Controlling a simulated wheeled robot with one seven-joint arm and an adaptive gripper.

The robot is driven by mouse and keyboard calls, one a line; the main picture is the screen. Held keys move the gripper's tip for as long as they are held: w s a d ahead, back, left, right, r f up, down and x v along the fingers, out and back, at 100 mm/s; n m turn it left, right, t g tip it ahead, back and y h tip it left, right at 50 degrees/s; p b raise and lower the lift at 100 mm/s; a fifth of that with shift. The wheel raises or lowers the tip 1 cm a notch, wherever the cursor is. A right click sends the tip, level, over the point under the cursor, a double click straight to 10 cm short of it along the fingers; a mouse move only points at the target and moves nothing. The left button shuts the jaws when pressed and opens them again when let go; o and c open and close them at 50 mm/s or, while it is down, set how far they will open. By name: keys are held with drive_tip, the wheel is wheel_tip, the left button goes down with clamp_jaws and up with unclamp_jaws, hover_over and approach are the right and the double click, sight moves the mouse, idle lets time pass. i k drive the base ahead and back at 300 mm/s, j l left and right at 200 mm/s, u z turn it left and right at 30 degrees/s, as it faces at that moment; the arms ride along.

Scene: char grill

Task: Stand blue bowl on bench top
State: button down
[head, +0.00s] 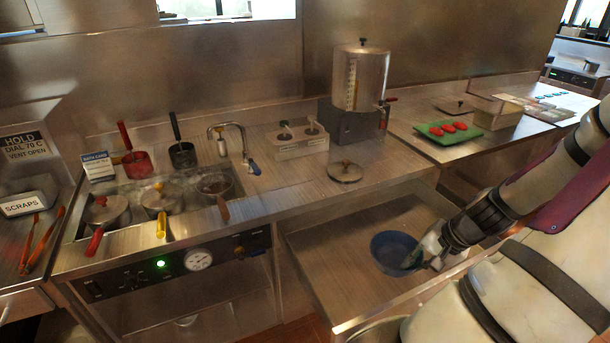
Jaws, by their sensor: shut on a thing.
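My gripper (416,259) reaches in from the right and is shut on the bowl's right rim. The fingertips are small and partly hidden at the rim. I cannot tell whether the bowl's base touches the shelf.
A round lid (345,172) lies on the counter, near a steel urn (360,78). A green tray (448,132) with red items is at right. Pots (161,198) sit in the bath at left, handles sticking out.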

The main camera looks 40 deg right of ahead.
sight(283, 188)
drive_tip(key=i+j, duration=0.1)
drive_tip(key=i, duration=1.15)
